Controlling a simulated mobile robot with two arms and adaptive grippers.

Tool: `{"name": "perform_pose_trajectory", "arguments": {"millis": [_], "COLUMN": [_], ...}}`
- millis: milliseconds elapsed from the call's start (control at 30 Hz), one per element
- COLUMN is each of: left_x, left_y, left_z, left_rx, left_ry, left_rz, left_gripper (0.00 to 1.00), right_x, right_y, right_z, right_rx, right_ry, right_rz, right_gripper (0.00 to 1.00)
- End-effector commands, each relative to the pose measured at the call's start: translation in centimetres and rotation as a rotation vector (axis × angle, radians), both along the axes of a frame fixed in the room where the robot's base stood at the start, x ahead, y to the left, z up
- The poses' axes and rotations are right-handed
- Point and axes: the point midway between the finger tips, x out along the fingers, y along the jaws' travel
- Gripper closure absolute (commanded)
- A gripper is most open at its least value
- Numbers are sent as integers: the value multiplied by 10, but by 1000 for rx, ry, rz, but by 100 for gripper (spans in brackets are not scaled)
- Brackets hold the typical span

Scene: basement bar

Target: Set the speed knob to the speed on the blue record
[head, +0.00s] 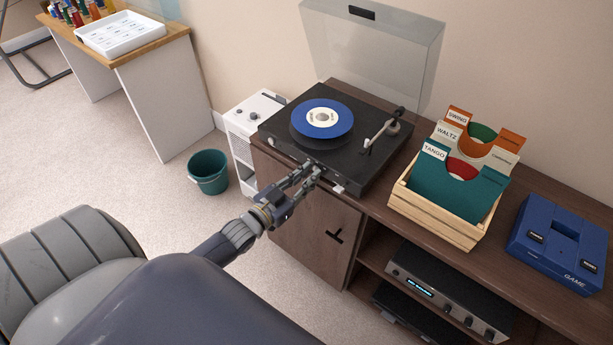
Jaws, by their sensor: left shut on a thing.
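The blue record (323,118) lies flat on the black turntable (362,172). It has a cream centre label, and its print is too small to read. My left gripper (314,171) reaches in from the lower left and is at the turntable's front edge. Its fingers are shut on a small part there, which seems to be the speed knob. The fingers hide that part, so its setting cannot be read. My right gripper is not in view.
The clear lid (375,50) stands open behind the record. The tonearm (380,130) is at the platter's right. A wooden record crate (435,218) and a blue game console (560,245) stand to the right. A green bucket (208,172) is on the floor.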

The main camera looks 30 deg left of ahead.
Motion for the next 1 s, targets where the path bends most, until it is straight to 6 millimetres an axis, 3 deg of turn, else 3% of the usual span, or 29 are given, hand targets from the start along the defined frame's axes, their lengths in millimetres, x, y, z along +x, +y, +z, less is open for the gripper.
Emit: {"name": "perform_pose_trajectory", "arguments": {"millis": [367,1000], "left_x": [0,0], "left_y": [0,-1], "left_z": [2,2], "left_rx": [180,779], "left_ry": [-14,-62], "left_rz": [1,2], "left_gripper": [100,100], "right_x": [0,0], "right_y": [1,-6], "right_z": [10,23], "right_rx": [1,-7], "right_ry": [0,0], "right_rz": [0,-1], "right_gripper": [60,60]}}
